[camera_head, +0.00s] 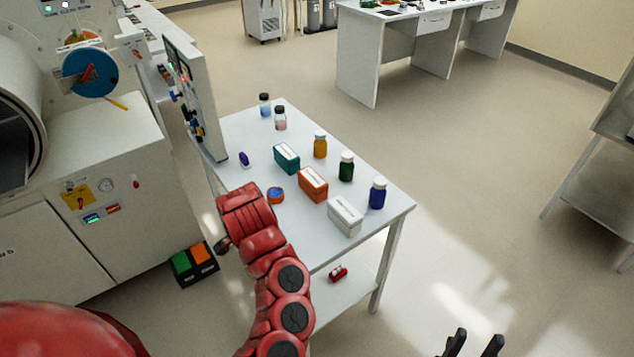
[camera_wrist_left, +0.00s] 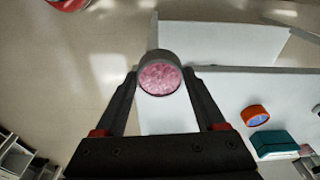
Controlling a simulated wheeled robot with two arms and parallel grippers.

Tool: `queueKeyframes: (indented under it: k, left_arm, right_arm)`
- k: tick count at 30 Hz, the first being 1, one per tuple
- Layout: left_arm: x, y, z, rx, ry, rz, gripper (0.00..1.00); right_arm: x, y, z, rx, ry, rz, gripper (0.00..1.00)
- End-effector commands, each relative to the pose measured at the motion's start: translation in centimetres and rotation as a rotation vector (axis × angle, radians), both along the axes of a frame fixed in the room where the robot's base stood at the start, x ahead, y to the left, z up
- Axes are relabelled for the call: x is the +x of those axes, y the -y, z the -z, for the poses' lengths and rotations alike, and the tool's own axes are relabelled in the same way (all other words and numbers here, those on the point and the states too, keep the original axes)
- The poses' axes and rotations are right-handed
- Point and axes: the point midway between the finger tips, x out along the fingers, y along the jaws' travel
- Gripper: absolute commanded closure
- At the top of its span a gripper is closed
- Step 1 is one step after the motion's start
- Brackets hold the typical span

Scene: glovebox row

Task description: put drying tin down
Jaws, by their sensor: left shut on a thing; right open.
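A round dark grey tin with pink contents (camera_wrist_left: 160,77) is between the fingertips of my left gripper (camera_wrist_left: 160,85) in the left wrist view. The gripper is shut on it. Behind the tin the white table shows; I cannot tell whether the tin touches anything. In the head view my red left forearm hides this gripper and the tin at the table's left edge. My right gripper (camera_head: 475,343) is open and empty at the bottom right, away from the table.
The white table (camera_head: 240,182) bears an orange-rimmed blue round tin (camera_head: 276,195), teal (camera_head: 286,157), orange (camera_head: 313,184) and white boxes (camera_head: 345,215), several bottles and a small purple item (camera_head: 244,159). An upright panel (camera_head: 196,95) stands at its back left. A red item (camera_head: 338,273) lies below.

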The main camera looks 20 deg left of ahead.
Motion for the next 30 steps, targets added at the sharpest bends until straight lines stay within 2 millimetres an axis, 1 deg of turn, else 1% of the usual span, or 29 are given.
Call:
queueKeyframes:
  k: [1, 3, 6, 8, 11, 16, 18, 21, 25, 28, 30]
  left_arm:
    - [-0.1, -1.0, -0.5, -0.002, 0.002, 0.030, 0.86]
    - [-0.1, -1.6, -0.6, -0.004, 0.006, 0.073, 0.86]
    - [0.7, -1.3, -0.4, -0.002, 0.009, 0.107, 0.86]
    - [1.7, -0.6, -0.1, -0.002, 0.009, 0.112, 0.86]
    - [3.9, 1.1, 0.2, 0.002, 0.007, 0.115, 0.86]
    - [8.0, 4.0, 0.8, 0.006, 0.010, 0.112, 0.86]
    - [9.3, 5.2, 1.1, 0.007, 0.008, 0.112, 0.86]
    - [10.9, 6.4, 1.1, 0.003, 0.009, 0.106, 0.86]
    - [12.2, 7.5, 1.1, 0.001, 0.009, 0.106, 0.86]
    - [12.6, 7.8, 1.0, -0.003, 0.010, 0.103, 0.86]
    - [12.6, 7.9, 1.2, -0.005, 0.008, 0.101, 0.86]
  right_arm:
    - [0.0, 0.0, -0.6, 0.000, 0.000, 0.000, 0.50]
    - [0.0, 0.0, -0.7, 0.000, 0.000, 0.000, 0.50]
    - [0.0, 0.0, -0.4, 0.000, 0.000, 0.000, 0.50]
    - [0.0, 0.0, 0.1, 0.000, 0.000, 0.000, 0.50]
    - [0.0, 0.0, 0.5, 0.000, 0.000, 0.000, 0.50]
    - [0.0, 0.0, 1.9, 0.000, 0.000, 0.000, 0.50]
    - [0.0, 0.0, 2.6, 0.000, 0.000, 0.000, 0.50]
    - [0.0, 0.0, 3.3, 0.000, 0.000, 0.000, 0.50]
    - [0.0, 0.0, 3.5, 0.000, 0.000, 0.000, 0.50]
    - [0.0, 0.0, 3.5, 0.000, 0.000, 0.000, 0.50]
    - [0.0, 0.0, 3.2, 0.000, 0.000, 0.000, 0.50]
